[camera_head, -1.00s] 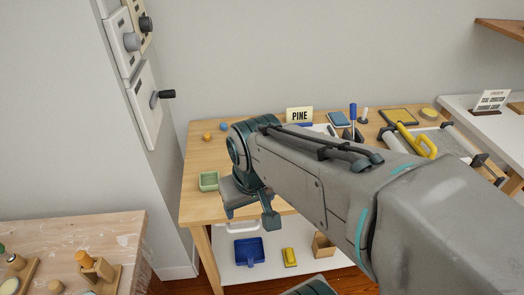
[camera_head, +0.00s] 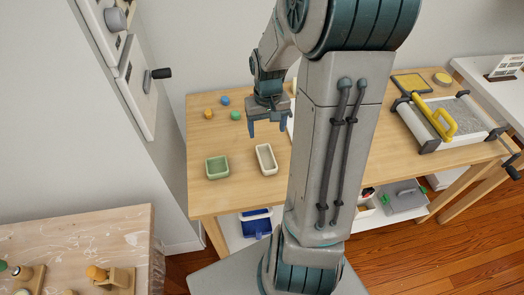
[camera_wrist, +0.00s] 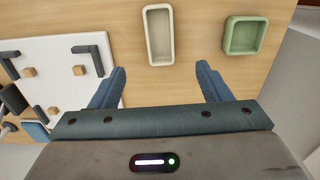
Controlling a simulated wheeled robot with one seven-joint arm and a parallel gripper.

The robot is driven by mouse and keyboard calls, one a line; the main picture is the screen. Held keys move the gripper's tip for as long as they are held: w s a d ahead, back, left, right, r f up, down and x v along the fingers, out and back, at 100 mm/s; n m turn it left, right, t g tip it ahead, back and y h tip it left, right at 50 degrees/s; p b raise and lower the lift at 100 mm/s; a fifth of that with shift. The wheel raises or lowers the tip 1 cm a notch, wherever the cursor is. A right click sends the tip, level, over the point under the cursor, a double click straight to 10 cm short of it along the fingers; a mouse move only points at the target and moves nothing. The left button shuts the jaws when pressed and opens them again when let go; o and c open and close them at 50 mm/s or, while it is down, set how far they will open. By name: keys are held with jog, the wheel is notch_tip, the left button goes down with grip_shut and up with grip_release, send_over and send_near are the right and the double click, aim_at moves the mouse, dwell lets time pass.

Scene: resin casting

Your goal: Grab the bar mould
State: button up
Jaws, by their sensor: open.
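The bar mould is a long, narrow cream tray (camera_head: 265,172) with an open, empty hollow, lying on the wooden table. It also shows in the wrist view (camera_wrist: 149,37), at the top, just beyond my fingertips. My gripper (camera_head: 267,131) is open and empty, pointing down above the table, behind the mould in the head view. In the wrist view, my gripper (camera_wrist: 162,70) has its fingers wide apart, with bare wood between them. The mould lies ahead of this gap, slightly left of its middle, and apart from both fingers.
A green square mould (camera_head: 217,178) sits left of the bar mould. Orange (camera_head: 208,114), blue (camera_head: 225,101) and green (camera_head: 235,116) small round things lie farther back. A white board (camera_wrist: 62,75) with dark brackets and wooden cubes lies left in the wrist view. My arm hides the table's middle.

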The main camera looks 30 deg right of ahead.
aim_at(266, 161)
notch_tip(266, 161, down, 13)
jog(key=shift+f, duration=0.1)
jog(key=c, duration=1.1)
